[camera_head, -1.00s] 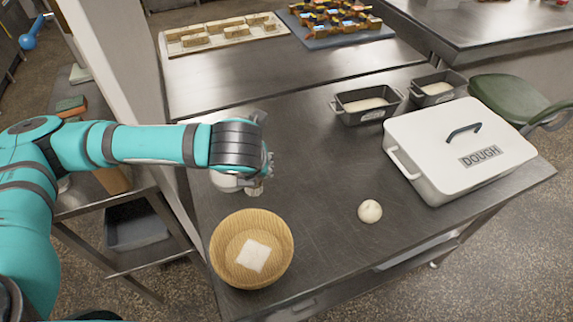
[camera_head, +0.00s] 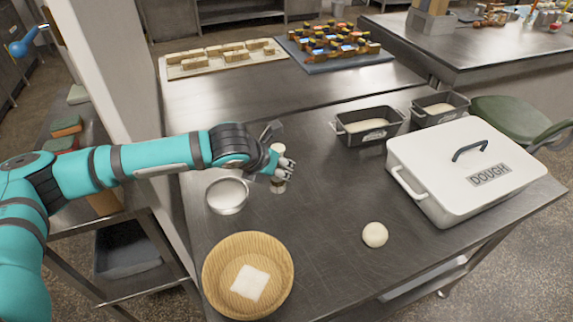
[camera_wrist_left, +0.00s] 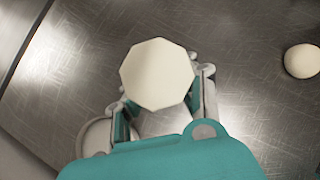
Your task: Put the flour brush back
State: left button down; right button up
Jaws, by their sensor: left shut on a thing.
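My left gripper (camera_head: 283,170) is over the dark steel worktop, up and to the right of a round white dish (camera_head: 227,195). It is shut on a pale upright thing, which I take to be the flour brush (camera_head: 278,148). In the left wrist view the flour brush (camera_wrist_left: 158,75) shows a cream, eight-sided end between the fingers (camera_wrist_left: 160,105). No bristles show, and I cannot tell whether its lower end touches the worktop. The white dish shows partly in the left wrist view (camera_wrist_left: 97,137). My right gripper is not in view.
A wicker basket (camera_head: 225,247) with a white cloth stands in front of the dish. A dough ball (camera_head: 375,235), a white dough box (camera_head: 430,192) and two loaf tins (camera_head: 345,138) (camera_head: 452,100) are to the right. The worktop between gripper and tins is clear.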

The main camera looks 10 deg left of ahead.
pick_arm(q)
jog(key=shift+w+d+f+p, duration=0.2)
jog(key=shift+w+f+p, duration=0.1)
jog(key=shift+w+f, duration=0.8)
jog(key=shift+w+d+f+p, duration=0.25)
jog(key=shift+w+f, duration=0.6)
jog(key=shift+w, duration=0.4)
jog(key=c, duration=1)
grip_release()
jog(key=v, duration=1.2)
jog(key=shift+a, duration=0.1)
